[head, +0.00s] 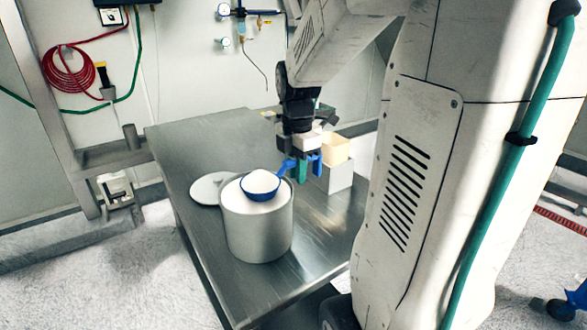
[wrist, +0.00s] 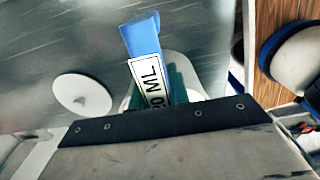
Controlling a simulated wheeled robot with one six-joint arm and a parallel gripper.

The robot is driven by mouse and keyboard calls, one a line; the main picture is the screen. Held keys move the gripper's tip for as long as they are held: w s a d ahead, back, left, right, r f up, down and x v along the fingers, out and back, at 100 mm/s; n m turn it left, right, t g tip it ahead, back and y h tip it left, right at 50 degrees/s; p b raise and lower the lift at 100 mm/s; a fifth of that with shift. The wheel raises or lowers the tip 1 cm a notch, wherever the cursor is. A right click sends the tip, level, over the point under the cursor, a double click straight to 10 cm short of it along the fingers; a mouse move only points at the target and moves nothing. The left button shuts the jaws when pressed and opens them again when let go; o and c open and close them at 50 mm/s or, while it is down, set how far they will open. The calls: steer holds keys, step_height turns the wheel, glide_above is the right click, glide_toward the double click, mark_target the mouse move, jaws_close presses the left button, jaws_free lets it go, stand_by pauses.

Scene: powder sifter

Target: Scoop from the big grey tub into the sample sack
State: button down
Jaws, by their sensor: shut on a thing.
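The big grey tub (head: 258,235) stands open on the steel table, with white powder inside. My gripper (head: 303,172) is shut on the handle of a blue scoop (head: 247,195), just right of the tub. The scoop's bowl is heaped with white powder and sits over the tub's mouth, about level; I cannot tell whether it touches the powder below. In the wrist view a blue piece with an "ML" label (wrist: 148,82) shows at the jaws. A beige open-topped sack (head: 335,150) stands in a pale box-like holder (head: 341,177), behind and right of my gripper.
A round white lid (head: 209,188) lies flat on the table left of the tub; it also shows in the wrist view (wrist: 83,95). The steel table (head: 190,145) is clear at the back left. A metal frame (head: 105,155) stands left of the table.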

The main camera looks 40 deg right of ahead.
steer(key=shift+r, duration=2.9)
steer(key=shift+w, duration=0.1)
steer(key=shift+w+d+f+g+y, duration=0.1)
steer(key=shift+w+g+y, duration=0.15)
steer(key=shift+g, duration=0.7)
steer(key=shift+w+d+f+g+y, duration=0.15)
steer(key=shift+w+g, duration=0.15)
steer(key=shift+g, duration=0.7)
steer(key=shift+w+a+f+g+y, duration=0.1)
steer(key=shift+w+g+y, duration=0.15)
steer(key=shift+g, duration=0.7)
steer(key=shift+r, duration=0.1)
steer(key=t, duration=0.1)
steer(key=s+t, duration=0.1)
steer(key=shift+r+t+h, duration=0.2)
steer(key=shift+t+h, duration=0.1)
steer(key=shift+h, duration=0.05)
steer(key=shift+s+r+t+h, duration=0.15)
steer(key=shift+s+r+t, duration=0.05)
steer(key=shift+r+t, duration=0.6)
steer(key=shift+s+r+t+h, duration=0.15)
steer(key=shift+s+r+t, duration=0.05)
steer(key=shift+r+t, duration=0.55)
